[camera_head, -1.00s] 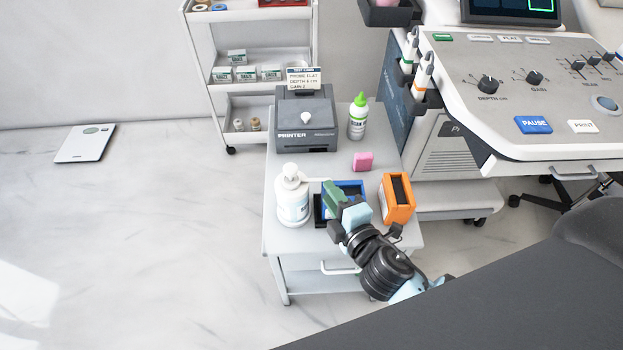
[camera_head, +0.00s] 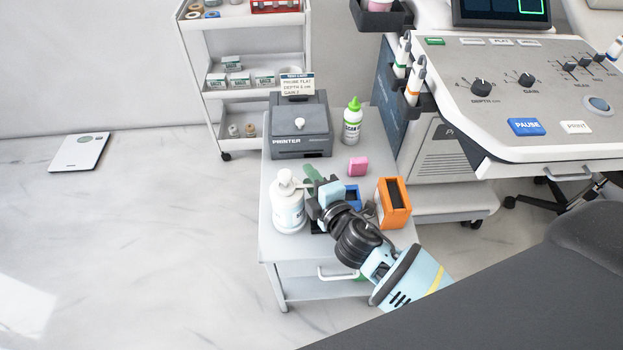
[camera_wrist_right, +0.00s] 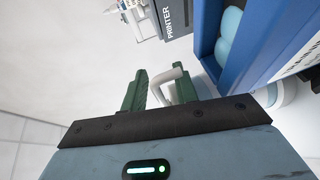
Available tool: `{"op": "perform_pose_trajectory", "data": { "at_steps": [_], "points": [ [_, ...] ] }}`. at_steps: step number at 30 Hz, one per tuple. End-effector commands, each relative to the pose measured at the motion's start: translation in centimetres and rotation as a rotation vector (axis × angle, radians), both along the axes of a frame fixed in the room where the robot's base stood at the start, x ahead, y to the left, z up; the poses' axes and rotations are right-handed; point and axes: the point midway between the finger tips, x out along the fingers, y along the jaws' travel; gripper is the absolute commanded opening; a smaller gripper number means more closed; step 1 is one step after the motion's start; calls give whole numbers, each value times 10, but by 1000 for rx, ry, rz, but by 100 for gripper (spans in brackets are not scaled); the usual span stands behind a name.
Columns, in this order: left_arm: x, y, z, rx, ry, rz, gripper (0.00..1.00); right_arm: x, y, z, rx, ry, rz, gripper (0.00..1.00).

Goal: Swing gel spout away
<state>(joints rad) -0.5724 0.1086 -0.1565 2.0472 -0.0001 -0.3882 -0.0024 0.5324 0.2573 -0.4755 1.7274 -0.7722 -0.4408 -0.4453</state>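The white gel pump bottle (camera_head: 288,208) stands upright on the left of the small white cart, its pump head (camera_head: 285,183) on top. Its spout points right, toward my right gripper (camera_head: 313,178), which partly hides it. In the right wrist view my right gripper (camera_wrist_right: 160,88) has its green fingers apart. A white bent tube (camera_wrist_right: 168,77), which looks like the spout, shows between them; whether the fingers touch it I cannot tell. My left gripper is not in view.
A blue box (camera_head: 353,195) sits just behind my right gripper, and an orange box (camera_head: 394,203) stands to its right. A pink block (camera_head: 358,166), a green-capped bottle (camera_head: 352,122) and a grey printer (camera_head: 301,135) are farther back on the cart (camera_head: 275,245).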

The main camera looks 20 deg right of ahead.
Motion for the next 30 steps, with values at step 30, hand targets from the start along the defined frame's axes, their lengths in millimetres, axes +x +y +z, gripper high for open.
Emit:
{"op": "perform_pose_trajectory", "data": {
  "at_steps": [30],
  "points": [
    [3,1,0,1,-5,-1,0,0,-3,0,1,1,-7,0]
  ]
}}
